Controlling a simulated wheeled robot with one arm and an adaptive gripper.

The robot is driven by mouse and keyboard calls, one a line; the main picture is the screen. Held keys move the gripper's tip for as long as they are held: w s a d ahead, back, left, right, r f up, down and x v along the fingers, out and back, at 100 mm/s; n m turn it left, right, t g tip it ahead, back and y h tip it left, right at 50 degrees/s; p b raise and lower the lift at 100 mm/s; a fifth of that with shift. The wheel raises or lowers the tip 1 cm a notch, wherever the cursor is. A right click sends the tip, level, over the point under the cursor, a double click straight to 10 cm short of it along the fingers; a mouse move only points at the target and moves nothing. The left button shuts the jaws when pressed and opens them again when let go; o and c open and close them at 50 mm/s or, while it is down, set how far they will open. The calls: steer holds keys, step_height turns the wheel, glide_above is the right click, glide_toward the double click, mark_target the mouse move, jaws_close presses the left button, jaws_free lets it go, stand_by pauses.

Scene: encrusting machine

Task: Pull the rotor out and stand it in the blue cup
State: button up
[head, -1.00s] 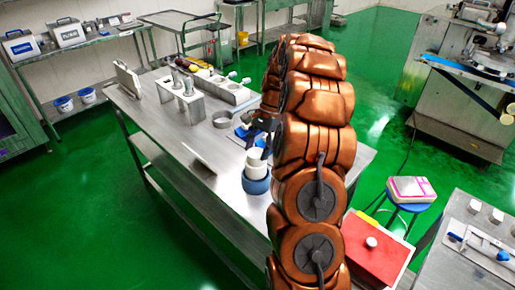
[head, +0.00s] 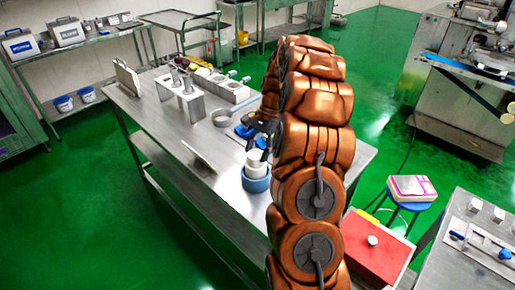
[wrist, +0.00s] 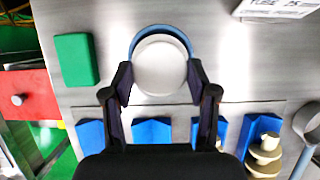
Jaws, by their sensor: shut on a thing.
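The blue cup (head: 256,185) stands upright on the steel table near its front edge. A white round piece, which I take to be the rotor (head: 257,160), stands upright in it and rises above its rim. In the wrist view the rotor (wrist: 160,66) is a pale disc, with the blue cup's rim (wrist: 160,29) showing around its far side. My gripper (wrist: 160,76) has one finger on each side of the rotor and is shut on it. Whether the rotor rests on the cup's bottom is hidden. My arm hides part of the table in the head view.
Several blue blocks (wrist: 152,131) lie close by, with a stepped beige piece (wrist: 264,157) among them. A green block (wrist: 76,59) lies to the left. A metal ring with a handle (head: 222,118) and a steel stand (head: 181,97) are farther back. A tilted plate (head: 199,155) stands left.

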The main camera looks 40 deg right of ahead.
steer(key=shift+f+b, duration=0.6)
steer(key=shift+f, duration=1.05)
steer(key=o, duration=1.5)
steer(key=shift+o, duration=0.3)
steer(key=shift+o, duration=0.8)
steer(key=shift+d+r, duration=0.1)
steer(key=shift+r, duration=0.05)
steer(key=shift+p+v, duration=0.8)
steer(key=shift+v, duration=2.75)
